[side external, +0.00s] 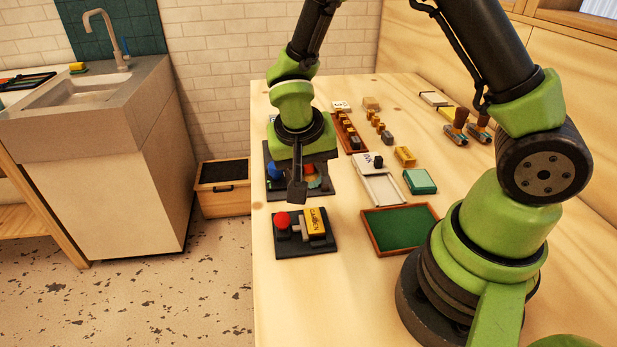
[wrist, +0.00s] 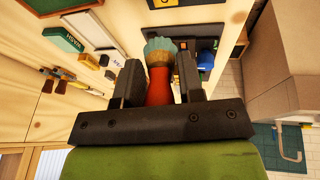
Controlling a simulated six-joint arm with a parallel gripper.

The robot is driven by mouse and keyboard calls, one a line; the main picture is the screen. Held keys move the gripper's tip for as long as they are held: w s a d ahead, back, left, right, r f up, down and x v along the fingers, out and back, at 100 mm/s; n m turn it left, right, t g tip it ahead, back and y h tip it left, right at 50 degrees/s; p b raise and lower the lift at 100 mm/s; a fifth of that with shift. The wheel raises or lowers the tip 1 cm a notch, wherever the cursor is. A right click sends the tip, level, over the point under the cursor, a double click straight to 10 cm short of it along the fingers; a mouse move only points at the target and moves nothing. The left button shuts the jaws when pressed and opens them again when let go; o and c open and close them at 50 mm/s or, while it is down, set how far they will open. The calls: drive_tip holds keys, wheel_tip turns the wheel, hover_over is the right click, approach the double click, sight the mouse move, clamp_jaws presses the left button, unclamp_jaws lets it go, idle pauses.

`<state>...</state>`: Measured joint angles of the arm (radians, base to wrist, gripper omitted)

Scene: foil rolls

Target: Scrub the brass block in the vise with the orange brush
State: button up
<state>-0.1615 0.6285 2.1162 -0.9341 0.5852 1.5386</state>
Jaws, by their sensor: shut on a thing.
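The brush, with a red-orange handle (wrist: 158,84) and pale teal bristles (wrist: 160,46), sits between the two fingers of my gripper (wrist: 160,82) in the wrist view. My gripper (side external: 300,188) is shut on it. In the side view my gripper is over the dark rack, behind the vise, and partly hides the orange brush (side external: 309,169). The brass block (side external: 315,219), yellow with dark lettering, sits in the small black vise (side external: 290,246) with a red knob (side external: 283,220). The brush is apart from the block. A sliver of the block shows at the wrist view's top edge (wrist: 165,2).
The dark rack (side external: 318,192) also holds a blue item (side external: 274,171). To the right are a white tray (side external: 381,190), a teal box (side external: 419,181) and a green-lined tray (side external: 398,230). A brown rack (side external: 347,133) stands behind. Bare tabletop lies in front of the vise.

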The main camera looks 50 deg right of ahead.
drive_tip(key=shift+r, duration=1.35)
drive_tip(key=shift+w+f+g, duration=0.3)
drive_tip(key=shift+f+g, duration=0.2)
drive_tip(key=shift+g, duration=0.5)
